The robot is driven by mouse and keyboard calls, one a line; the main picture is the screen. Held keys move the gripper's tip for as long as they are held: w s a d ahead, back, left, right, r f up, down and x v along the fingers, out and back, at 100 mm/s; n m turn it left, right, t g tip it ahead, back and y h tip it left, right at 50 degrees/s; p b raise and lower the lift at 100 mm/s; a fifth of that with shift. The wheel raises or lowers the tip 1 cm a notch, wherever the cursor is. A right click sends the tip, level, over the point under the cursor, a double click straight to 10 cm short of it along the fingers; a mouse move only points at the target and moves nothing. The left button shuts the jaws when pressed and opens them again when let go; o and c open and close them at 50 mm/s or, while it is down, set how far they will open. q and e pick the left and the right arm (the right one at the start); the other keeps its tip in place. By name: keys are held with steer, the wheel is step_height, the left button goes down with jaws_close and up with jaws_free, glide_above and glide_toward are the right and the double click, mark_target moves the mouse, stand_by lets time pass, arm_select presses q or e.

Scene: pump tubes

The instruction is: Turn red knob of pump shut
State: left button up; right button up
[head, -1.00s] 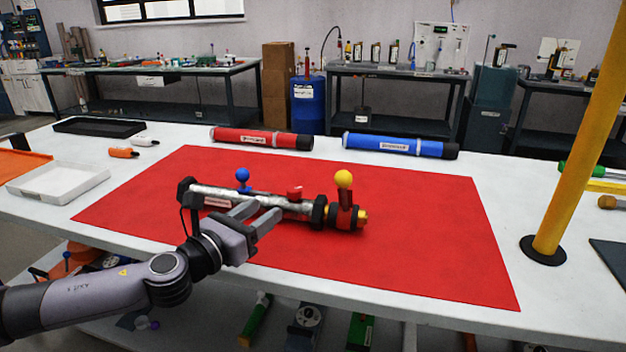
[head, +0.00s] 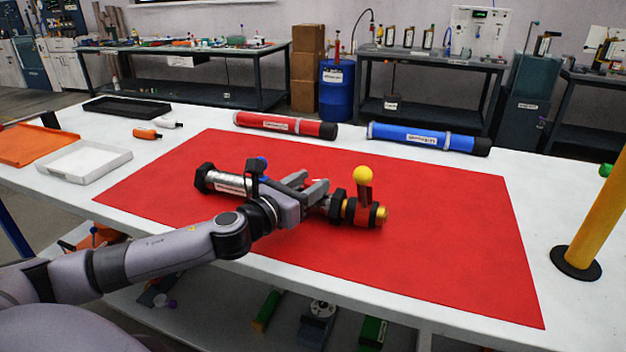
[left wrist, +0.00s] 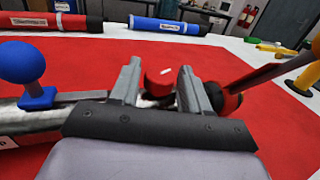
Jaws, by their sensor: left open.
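The pump (head: 232,184) lies on the red mat (head: 440,250), a silver tube with black collars. Its red knob (left wrist: 159,82) shows in the left wrist view between the two fingers of my left gripper (left wrist: 160,85). In the head view the gripper (head: 308,187) is over the pump's middle and mostly hides the knob. The fingers are open, one on each side of the knob; I cannot tell whether they touch it. A blue ball handle (left wrist: 25,70) is to the left, and a yellow ball handle (head: 363,174) stands at the right end. My right gripper is not in view.
A red tube (head: 285,125) and a blue tube (head: 425,138) lie behind the mat. A yellow post (head: 595,220) stands at the right. A white tray (head: 88,162) and an orange tray (head: 35,145) are at the left. The mat's front right is clear.

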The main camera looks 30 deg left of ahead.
arm_select(q)
steer(key=shift+w+d, duration=0.1)
steer(key=shift+w, duration=0.65)
steer(key=c, duration=0.7)
